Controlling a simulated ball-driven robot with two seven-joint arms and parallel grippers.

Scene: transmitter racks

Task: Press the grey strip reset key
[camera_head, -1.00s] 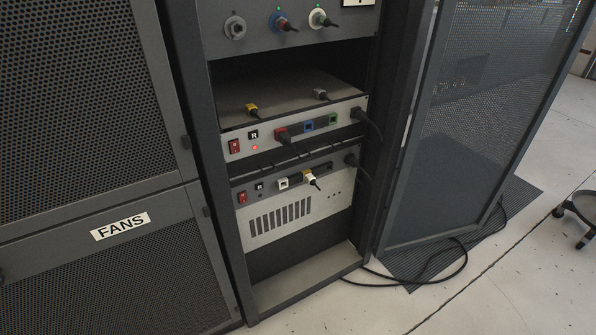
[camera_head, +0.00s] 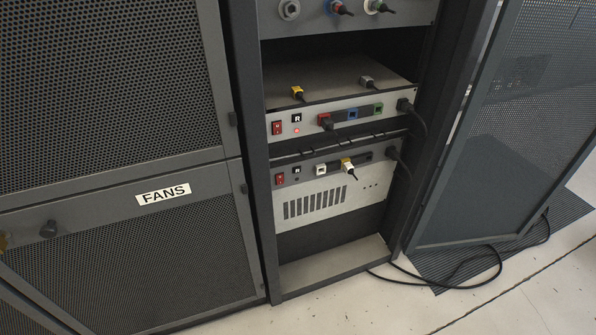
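Two slim units sit one above the other in the open rack. The upper unit's pale front (camera_head: 352,131) carries a small black reset key (camera_head: 297,118) marked R, above a lit red lamp (camera_head: 297,130) and beside a red switch (camera_head: 277,127). The lower unit has a darker grey strip (camera_head: 310,169) with a smaller dark key (camera_head: 296,170), whose mark is hard to read, beside another red switch (camera_head: 280,179). Nothing touches either key. Neither of my grippers is in view.
Plugs stick out of both units, with black cables at their right. A mesh door (camera_head: 520,130) stands open on the right. A closed FANS panel (camera_head: 140,250) is at the left. A loose cable (camera_head: 470,283) lies on the pale floor.

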